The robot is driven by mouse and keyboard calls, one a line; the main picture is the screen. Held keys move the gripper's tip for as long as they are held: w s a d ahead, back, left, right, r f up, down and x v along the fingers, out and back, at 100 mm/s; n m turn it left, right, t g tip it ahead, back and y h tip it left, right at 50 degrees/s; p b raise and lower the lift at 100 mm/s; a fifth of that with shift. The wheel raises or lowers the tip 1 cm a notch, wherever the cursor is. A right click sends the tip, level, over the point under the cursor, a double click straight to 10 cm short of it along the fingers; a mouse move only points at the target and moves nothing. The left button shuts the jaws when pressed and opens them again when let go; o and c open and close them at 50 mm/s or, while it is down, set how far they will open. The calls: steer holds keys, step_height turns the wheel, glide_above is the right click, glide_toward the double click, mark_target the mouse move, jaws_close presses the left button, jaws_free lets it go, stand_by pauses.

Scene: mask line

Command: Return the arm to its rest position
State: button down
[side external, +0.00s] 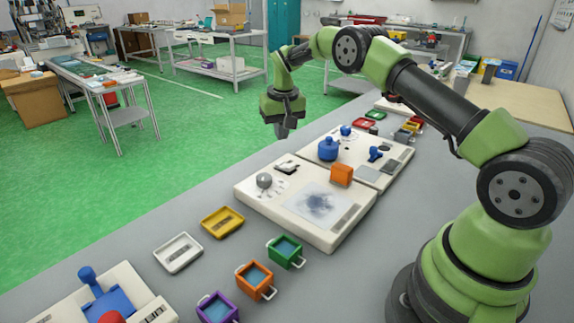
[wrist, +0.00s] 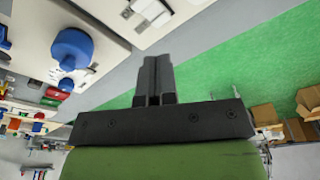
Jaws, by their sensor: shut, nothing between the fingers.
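My gripper (side external: 283,130) hangs from my green and black arm, above the far left edge of the grey table. Its fingers point down and stand clear of the table and the objects. In the wrist view the two dark fingers (wrist: 154,78) lie against each other, with nothing between them. The wrist view looks past the fingers to the stations on the table and the green floor.
White station boards (side external: 345,235) lie along the grey table (side external: 215,182), bearing an orange block (side external: 341,174) and a blue knobbed part (side external: 328,148). Green (side external: 286,251), orange and purple boxes stand nearer, beside yellow (side external: 222,221) and white trays. Air around my gripper is free.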

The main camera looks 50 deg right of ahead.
steer(key=s+a+r+t, duration=0.1)
steer(key=s+a+r, duration=0.2)
steer(key=r, duration=0.3)
steer(key=s+a+r+n+t+y, duration=0.1)
steer(key=s+a+r, duration=0.2)
steer(key=r, duration=0.3)
steer(key=s+a+r+t, duration=0.1)
steer(key=s+a+r, duration=0.2)
steer(key=r, duration=0.3)
steer(key=s+a+t+y, duration=0.1)
steer(key=s+a, duration=0.2)
steer(key=s, duration=0.7)
steer(key=s+a+r+n+t, duration=0.1)
steer(key=s+a, duration=0.3)
steer(key=s, duration=0.7)
steer(key=shift+s+r+t+y, duration=0.15)
steer(key=shift+t+y, duration=0.15)
steer(key=shift+y, duration=0.1)
